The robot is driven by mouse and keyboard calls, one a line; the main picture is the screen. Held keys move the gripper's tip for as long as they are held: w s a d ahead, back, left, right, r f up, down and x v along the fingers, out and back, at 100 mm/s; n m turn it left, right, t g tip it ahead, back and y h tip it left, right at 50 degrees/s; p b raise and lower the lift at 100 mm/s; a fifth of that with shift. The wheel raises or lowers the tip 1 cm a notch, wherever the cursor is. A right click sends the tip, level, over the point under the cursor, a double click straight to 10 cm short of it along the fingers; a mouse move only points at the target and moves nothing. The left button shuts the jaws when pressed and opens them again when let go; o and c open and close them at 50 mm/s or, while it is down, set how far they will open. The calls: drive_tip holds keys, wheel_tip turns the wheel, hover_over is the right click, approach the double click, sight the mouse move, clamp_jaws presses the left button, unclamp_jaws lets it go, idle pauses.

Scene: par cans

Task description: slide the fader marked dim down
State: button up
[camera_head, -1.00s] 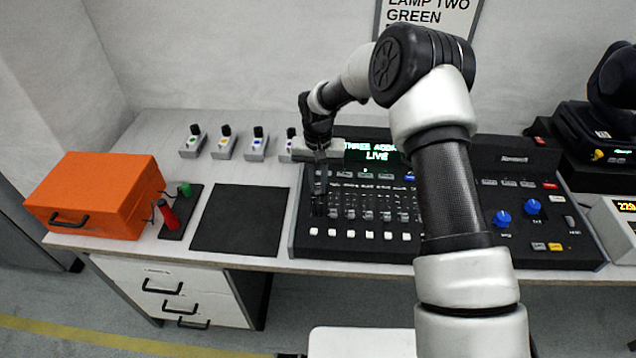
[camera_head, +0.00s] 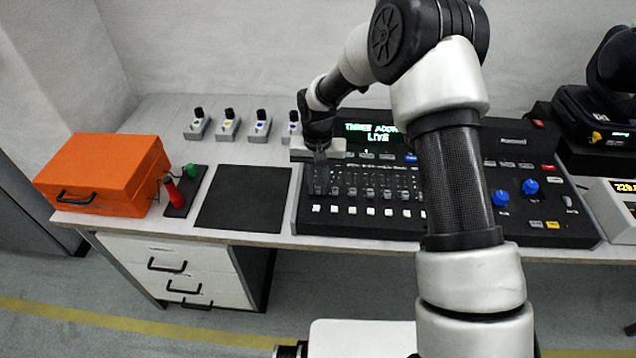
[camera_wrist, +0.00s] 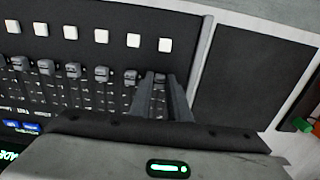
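The black console (camera_head: 300,232) has a row of grey faders above a row of white buttons. My gripper (camera_head: 318,190) points down over the leftmost fader column in the head view. In the wrist view my gripper's two dark fingers (camera_wrist: 163,88) stand on either side of the end fader's grey cap (camera_wrist: 160,78), close to it. I cannot tell whether they press on it. That cap lies roughly level with its neighbours, near the white button end. The dim marking cannot be read, so I cannot tell which fader carries it.
The neighbouring fader cap (camera_wrist: 130,77) is close beside my fingers. A black mat (camera_head: 245,200), red and green handles (camera_head: 174,192) and an orange case (camera_head: 105,175) are to the left. Blue knobs (camera_head: 530,187) are to the right.

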sight(319, 189)
drive_tip(key=o, duration=0.4)
drive_tip(key=shift+c, duration=0.2)
drive_tip(key=shift+r, duration=0.1)
wheel_tip(319, 189, up, 17)
drive_tip(key=shift+r, duration=0.15)
drive_tip(key=shift+d, duration=0.1)
